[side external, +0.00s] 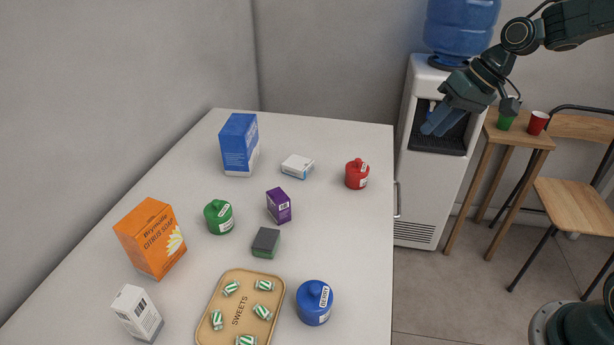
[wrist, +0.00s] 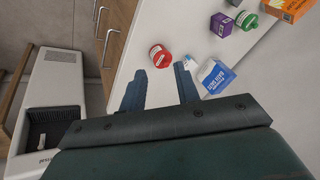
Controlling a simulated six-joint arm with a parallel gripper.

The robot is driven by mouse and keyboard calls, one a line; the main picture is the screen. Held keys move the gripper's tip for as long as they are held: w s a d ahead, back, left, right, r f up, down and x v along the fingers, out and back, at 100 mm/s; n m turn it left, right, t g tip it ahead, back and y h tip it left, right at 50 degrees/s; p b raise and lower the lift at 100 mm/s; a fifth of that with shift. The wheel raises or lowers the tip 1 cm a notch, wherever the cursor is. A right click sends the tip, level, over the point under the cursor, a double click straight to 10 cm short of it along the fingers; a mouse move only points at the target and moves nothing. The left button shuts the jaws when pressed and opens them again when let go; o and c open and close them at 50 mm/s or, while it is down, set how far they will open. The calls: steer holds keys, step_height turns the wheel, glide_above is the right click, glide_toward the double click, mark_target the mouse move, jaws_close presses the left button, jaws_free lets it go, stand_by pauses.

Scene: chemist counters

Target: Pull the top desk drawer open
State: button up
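The desk's wooden front shows in the wrist view, with a metal handle (wrist: 108,47) and part of a second handle (wrist: 97,13) at the upper left. I cannot tell for certain which drawer is the top one. In the side external view the front is turned away, and only a handle (side external: 397,199) sticks out past the desk's right edge. My gripper (wrist: 160,88) is open and empty, its two blue fingers apart. In the side external view my gripper (side external: 438,122) hangs in front of the water dispenser, clear of the desk and its handles.
The white desktop (side external: 345,250) holds a red jar (side external: 357,175), a blue box (side external: 239,145), a sweets tray (side external: 275,316) and other goods. The water dispenser (side external: 423,180) stands right of the desk. A small table (side external: 521,139) with cups and a chair (side external: 578,205) stand further right.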

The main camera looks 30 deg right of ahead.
steer(key=w+d+f+m+t+y, duration=0.1)
steer(key=w+d+f+m+y, duration=0.1)
steer(key=w+d+f, duration=0.35)
steer(key=w+d+f+m+t+y, duration=0.1)
steer(key=w+d+f+y, duration=0.1)
steer(key=d+f, duration=0.65)
steer(key=s+d+f+m+t+y, duration=0.1)
steer(key=s+d+f+m+t, duration=0.1)
steer(key=f, duration=0.6)
steer(key=s+d+f+m+t+y, duration=0.2)
steer(key=s+d+f, duration=0.1)
steer(key=f, duration=0.6)
steer(key=shift+s+d+f+m+t, duration=0.2)
steer(key=shift+d+f+m+t, duration=0.15)
steer(key=shift+d, duration=0.55)
steer(key=shift+w+a, duration=0.1)
steer(key=shift+a, duration=0.05)
steer(key=x, duration=1.3)
steer(key=shift+w+a+r, duration=0.2)
jaws_close()
